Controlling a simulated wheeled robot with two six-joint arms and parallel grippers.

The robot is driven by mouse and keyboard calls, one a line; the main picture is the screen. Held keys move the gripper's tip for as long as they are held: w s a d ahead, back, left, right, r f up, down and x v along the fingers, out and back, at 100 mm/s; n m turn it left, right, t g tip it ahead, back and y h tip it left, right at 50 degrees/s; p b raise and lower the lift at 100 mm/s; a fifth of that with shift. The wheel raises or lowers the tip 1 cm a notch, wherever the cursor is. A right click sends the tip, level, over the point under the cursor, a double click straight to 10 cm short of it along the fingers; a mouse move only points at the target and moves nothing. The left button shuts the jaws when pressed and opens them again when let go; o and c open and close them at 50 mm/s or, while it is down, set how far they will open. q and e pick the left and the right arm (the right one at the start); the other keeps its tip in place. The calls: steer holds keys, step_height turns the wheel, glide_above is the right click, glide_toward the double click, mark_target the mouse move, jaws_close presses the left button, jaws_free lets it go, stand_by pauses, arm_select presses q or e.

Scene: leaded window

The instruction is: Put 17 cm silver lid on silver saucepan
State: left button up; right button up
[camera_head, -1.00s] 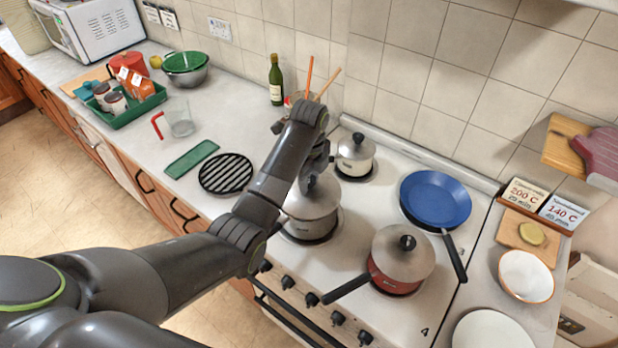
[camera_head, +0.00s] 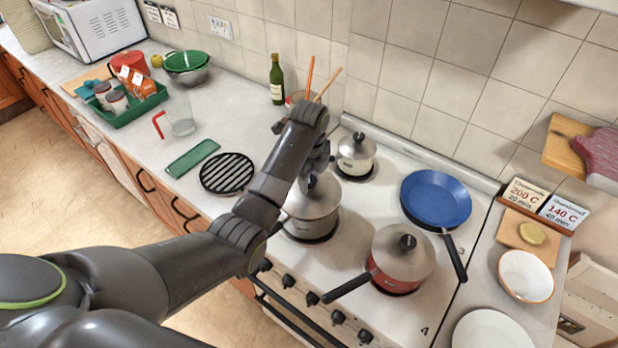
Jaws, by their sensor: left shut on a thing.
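The silver saucepan (camera_head: 310,228) stands on the front left burner of the stove. The silver lid (camera_head: 322,204) is over its mouth, roughly level, and looks to be at the rim. I cannot tell whether it touches all the way round. My left gripper (camera_head: 314,174) reaches down from above and is shut on the lid's dark knob. My arm hides the left part of the lid and pan, and the fingertips are partly hidden. My right gripper is not in view.
A black round grid trivet (camera_head: 228,173) and a bottle (camera_head: 277,80) are on the left counter.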

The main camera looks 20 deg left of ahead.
arm_select(q)
steer(key=shift+f, duration=0.2)
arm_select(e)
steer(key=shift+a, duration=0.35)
arm_select(q)
steer(key=shift+f, duration=0.3)
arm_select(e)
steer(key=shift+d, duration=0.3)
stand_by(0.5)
arm_select(q)
steer(key=o, duration=1.8)
steer(key=shift+o, duration=0.2)
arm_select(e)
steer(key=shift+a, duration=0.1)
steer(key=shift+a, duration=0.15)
